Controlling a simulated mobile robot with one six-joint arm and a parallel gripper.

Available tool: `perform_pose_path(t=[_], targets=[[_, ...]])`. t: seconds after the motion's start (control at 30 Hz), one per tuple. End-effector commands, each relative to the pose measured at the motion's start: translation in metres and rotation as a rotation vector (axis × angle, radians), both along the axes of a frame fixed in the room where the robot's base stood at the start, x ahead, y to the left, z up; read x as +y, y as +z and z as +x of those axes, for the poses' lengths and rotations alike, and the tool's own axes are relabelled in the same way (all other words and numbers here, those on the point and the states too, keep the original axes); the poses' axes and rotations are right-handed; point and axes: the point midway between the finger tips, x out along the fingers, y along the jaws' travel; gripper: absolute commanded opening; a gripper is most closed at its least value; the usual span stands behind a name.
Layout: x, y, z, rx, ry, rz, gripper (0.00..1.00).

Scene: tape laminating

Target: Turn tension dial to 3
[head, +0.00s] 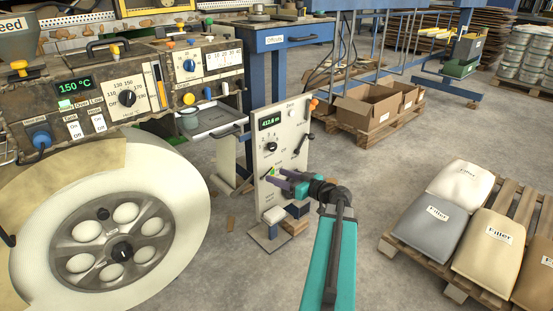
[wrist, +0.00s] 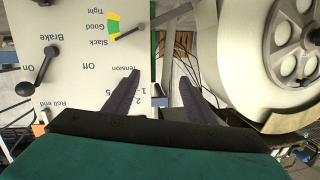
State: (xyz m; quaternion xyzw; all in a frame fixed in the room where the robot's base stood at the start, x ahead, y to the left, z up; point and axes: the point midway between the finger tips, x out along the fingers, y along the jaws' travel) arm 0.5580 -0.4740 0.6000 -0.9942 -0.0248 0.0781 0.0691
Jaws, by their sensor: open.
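My gripper (head: 274,180) is open and empty, in front of the panel's lower left part, below the dial. In the wrist view, seen upside down, the fingers (wrist: 158,76) are spread apart. The left finger crosses the "Tension" label and scale, where 5, 1 and 2 show. The knob itself is hidden there. The right finger is over the space beside the panel.
A slack/good/tight gauge (wrist: 113,28) and a black brake lever (wrist: 38,68) are close by on the panel. A large white roll (head: 185,190) with a control console (head: 120,90) stands left. A pallet of filler bags (head: 440,225) lies right. Open floor lies between.

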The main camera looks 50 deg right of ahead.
Motion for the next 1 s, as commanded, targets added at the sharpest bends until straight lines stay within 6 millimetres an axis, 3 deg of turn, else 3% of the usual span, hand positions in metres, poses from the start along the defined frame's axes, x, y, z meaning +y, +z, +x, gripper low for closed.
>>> perform_pose_path(t=[0.1,0.3,0.77,1.0], targets=[[-0.036,0.018,-0.023,-0.079,-0.063,-0.071,0.51],[-0.063,0.042,-0.044,-0.145,-0.117,-0.138,0.51],[-0.065,0.046,-0.044,-0.152,-0.121,-0.144,0.51],[-0.067,0.045,-0.030,-0.152,-0.120,-0.145,0.51]])
